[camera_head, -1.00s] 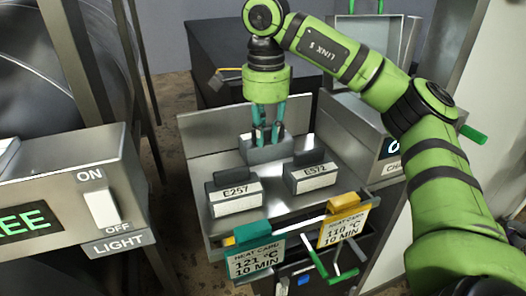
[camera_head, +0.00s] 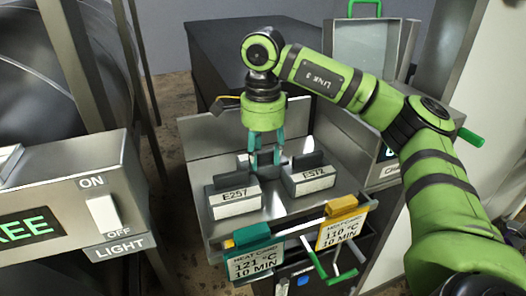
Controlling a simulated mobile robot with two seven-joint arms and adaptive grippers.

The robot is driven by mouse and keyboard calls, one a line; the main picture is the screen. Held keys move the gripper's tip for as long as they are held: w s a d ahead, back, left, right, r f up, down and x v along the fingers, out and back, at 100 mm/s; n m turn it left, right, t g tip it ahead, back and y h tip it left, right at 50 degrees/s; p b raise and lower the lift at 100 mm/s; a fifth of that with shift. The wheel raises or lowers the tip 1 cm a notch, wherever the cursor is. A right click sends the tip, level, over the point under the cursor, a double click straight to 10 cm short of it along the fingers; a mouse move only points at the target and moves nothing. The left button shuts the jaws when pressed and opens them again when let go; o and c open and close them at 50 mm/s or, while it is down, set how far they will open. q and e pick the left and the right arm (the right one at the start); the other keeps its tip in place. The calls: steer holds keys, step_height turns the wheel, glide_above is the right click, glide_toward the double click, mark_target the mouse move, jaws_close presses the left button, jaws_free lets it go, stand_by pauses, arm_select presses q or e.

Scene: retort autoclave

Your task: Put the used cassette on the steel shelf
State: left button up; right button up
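Two steel cassettes with dark handles stand on a steel shelf-like surface (camera_head: 280,208). The cassette labelled E257 (camera_head: 233,198) is on the left, and the one labelled E572 (camera_head: 309,180) is on the right. My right gripper (camera_head: 265,163) points down just behind and between them, with its two teal fingers apart. It looks open. Its fingertips are partly hidden behind the cassettes, and I cannot tell whether anything lies between them. No marking I can read shows which cassette is used. My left gripper is out of view.
A green 121 °C heat card (camera_head: 250,258) and a yellow 110 °C card (camera_head: 341,228) hang on the front edge. Green-handled levers (camera_head: 325,268) stick out below. A light-switch panel (camera_head: 85,205) stands at the left, and an open lid (camera_head: 368,52) at the back right.

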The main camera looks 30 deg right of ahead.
steer(key=shift+r, duration=0.1)
steer(key=shift+w+r, duration=0.1)
steer(key=shift+r, duration=0.1)
step_height(320, 180, up, 3)
steer(key=shift+f+b, duration=0.2)
steer(key=shift+b, duration=0.2)
step_height(320, 180, up, 9)
steer(key=p, duration=0.2)
